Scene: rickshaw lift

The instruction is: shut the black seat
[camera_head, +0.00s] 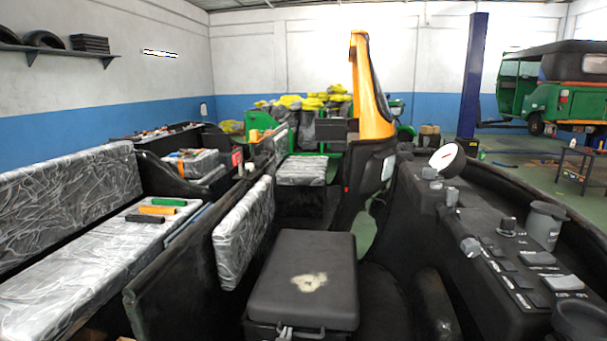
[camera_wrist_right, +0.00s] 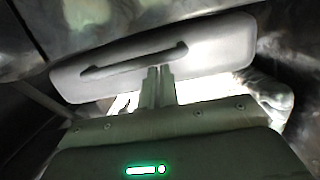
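The black seat (camera_head: 305,275) is at the lower middle of the head view, a boxy cushion with a worn pale patch on top. Its top looks roughly level. A curved handle (camera_wrist_right: 135,60) runs along its front in the right wrist view. My right gripper (camera_head: 285,333) shows as a small grey tip at the seat's front edge. In the wrist view the right gripper's fingers (camera_wrist_right: 160,70) are together, just below the handle. I cannot tell whether they touch it. Whether a gap remains under the seat is hidden. My left gripper is not in view.
A silver-wrapped bench (camera_head: 90,255) with orange, green and black-handled items is at the left. A silver backrest pad (camera_head: 243,230) stands just left of the seat. A black console (camera_head: 500,250) with knobs and a gauge (camera_head: 447,160) is close on the right.

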